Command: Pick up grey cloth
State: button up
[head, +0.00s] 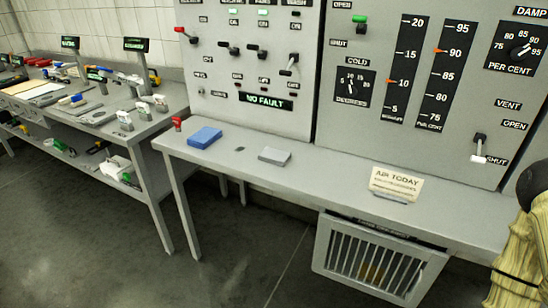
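A flat grey folded pad, which looks like the grey cloth (274,156), lies on the light grey bench (330,170) below the control panel. It lies to the right of a blue folded cloth (204,137), with a gap between them. Nothing covers the grey cloth. A small dark flat piece (239,150) lies on the bench between the two. My gripper is not visible in the head view.
A red item (178,123) stands at the bench's left end. An "AIR TODAY" sign (397,184) stands to the right. The panel (255,60) with levers rises behind. A cluttered workbench (150,125) stands left. Floor in front is clear.

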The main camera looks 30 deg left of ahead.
aim_at(275, 156)
jog(key=k, duration=0.45)
jog(key=u, duration=0.9)
jog(key=i, duration=0.8)
jog(key=u, duration=0.25)
